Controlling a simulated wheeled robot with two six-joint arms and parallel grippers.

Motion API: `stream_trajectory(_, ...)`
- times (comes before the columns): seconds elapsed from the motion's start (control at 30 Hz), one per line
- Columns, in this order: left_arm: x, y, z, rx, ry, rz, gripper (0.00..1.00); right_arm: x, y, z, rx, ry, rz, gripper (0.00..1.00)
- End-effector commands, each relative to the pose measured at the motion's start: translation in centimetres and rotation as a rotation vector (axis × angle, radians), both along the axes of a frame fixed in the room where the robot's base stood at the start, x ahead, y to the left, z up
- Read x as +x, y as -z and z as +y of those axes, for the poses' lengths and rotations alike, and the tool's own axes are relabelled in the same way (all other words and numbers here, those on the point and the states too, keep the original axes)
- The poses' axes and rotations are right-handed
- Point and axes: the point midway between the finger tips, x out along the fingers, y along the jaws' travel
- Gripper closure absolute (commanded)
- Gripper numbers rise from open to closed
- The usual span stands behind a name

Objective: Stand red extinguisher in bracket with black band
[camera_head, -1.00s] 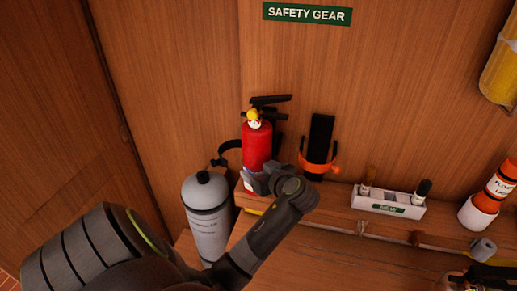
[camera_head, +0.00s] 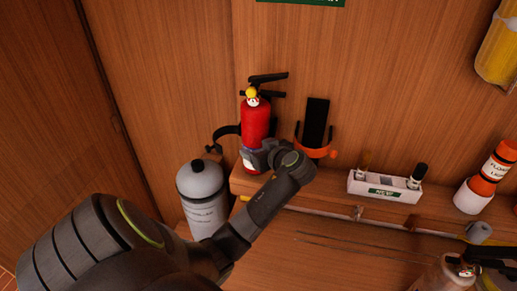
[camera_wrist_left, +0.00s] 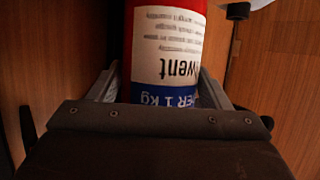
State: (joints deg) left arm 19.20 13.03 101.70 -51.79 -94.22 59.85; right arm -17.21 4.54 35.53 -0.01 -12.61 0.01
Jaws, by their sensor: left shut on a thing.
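The red extinguisher (camera_head: 256,125) has a black handle and a yellow-rimmed gauge, and is upright above the shelf's left end. My left gripper (camera_head: 262,158) is shut around its lower body. The wrist view shows its white and blue label (camera_wrist_left: 168,60) between the fingers. The bracket with the black band (camera_head: 222,135) is on the wall behind and left of the extinguisher, which partly hides it. The extinguisher appears in front of it; I cannot tell whether they touch. My right gripper is not in view.
A bracket with an orange band (camera_head: 316,125) is on the wall to the right. A grey cylinder (camera_head: 203,190) stands at lower left. A white holder (camera_head: 384,187) and an orange canister (camera_head: 484,185) sit on the shelf (camera_head: 330,203). Another black-handled bottle (camera_head: 445,275) is at lower right.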

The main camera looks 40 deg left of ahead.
Motion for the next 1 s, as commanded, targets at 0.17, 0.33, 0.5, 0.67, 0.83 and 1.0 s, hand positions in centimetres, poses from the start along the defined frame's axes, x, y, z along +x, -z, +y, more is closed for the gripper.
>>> stream_trajectory(0.17, 0.1, -0.01, 0.04, 0.003, 0.003, 0.0, 0.65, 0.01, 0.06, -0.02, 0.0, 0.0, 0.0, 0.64)
stream_trajectory(0.33, 0.08, 0.04, 0.04, 0.003, 0.003, 0.001, 0.65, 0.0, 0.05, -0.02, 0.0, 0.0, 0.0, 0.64)
stream_trajectory(0.5, 0.12, 0.05, 0.02, 0.002, 0.005, 0.001, 0.06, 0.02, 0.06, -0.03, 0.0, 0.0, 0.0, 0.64)
stream_trajectory(0.67, 0.21, 0.0, -0.02, 0.002, 0.007, -0.002, 0.03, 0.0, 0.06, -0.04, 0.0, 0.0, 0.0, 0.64)
stream_trajectory(0.83, 0.27, -0.05, -0.04, 0.002, 0.008, -0.005, 0.03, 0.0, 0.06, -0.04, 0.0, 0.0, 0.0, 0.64)
stream_trajectory(1.0, 0.2, 0.45, -0.12, -0.008, 0.009, 0.005, 0.03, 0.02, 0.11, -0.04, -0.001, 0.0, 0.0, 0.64)
